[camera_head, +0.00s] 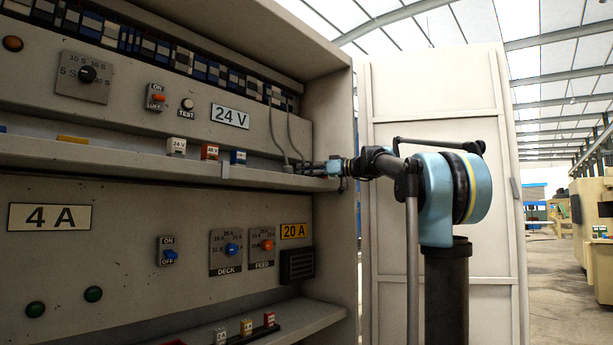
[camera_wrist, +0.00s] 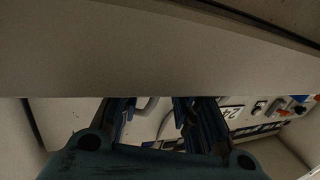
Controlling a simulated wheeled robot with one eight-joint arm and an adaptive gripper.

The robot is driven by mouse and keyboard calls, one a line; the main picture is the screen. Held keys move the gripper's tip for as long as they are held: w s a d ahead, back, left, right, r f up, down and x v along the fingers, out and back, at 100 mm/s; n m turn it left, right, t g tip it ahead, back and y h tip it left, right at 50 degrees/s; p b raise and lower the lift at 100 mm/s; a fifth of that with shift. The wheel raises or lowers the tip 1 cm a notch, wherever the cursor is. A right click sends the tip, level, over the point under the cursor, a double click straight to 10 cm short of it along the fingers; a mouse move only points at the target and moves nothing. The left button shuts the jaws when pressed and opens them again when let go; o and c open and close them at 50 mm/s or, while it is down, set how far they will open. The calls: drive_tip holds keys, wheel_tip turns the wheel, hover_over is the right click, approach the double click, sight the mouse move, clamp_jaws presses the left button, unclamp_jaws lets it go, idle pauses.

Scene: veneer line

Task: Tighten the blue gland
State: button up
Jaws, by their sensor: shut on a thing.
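My gripper (camera_head: 310,168) reaches in from the right at the front of the middle ledge, level and pointing left. Its dark fingers are shut at the foot of the right grey cable (camera_head: 293,135). The blue gland itself is hidden by the fingers or too small to make out there. In the wrist view, the two dark blue fingers of my gripper (camera_wrist: 160,115) stand apart, and a pale cable loop (camera_wrist: 147,106) shows between them. The left grey cable (camera_head: 273,135) comes down to a dark fitting (camera_head: 287,169) on the ledge, just left of my fingertips.
The ledge (camera_head: 130,162) carries white, red and blue labelled blocks. The cabinet's side wall (camera_head: 335,120) stands close behind my gripper. Switches and a 24 V plate (camera_head: 230,117) sit on the panel above. A pale panel (camera_head: 385,250) stands behind my arm.

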drive_tip(key=m+t+h, duration=0.3)
drive_tip(key=t, duration=0.1)
drive_tip(key=m+t+h, duration=0.3)
drive_tip(key=t, duration=0.1)
drive_tip(key=shift+m+t+h, duration=1.4)
drive_tip(key=shift+m+h, duration=0.7)
drive_tip(key=shift+h, duration=0.5)
drive_tip(key=shift+w+m+t+h, duration=0.1)
drive_tip(key=shift+m+t+h, duration=0.3)
drive_tip(key=shift+m+h, duration=0.7)
drive_tip(key=shift+d+h, duration=0.1)
drive_tip(key=shift+h, duration=0.4)
drive_tip(key=o, duration=1.1)
drive_tip(key=s, duration=0.4)
drive_tip(key=s+d, duration=0.1)
drive_tip(key=s, duration=0.6)
drive_tip(key=shift+s+d, duration=0.4)
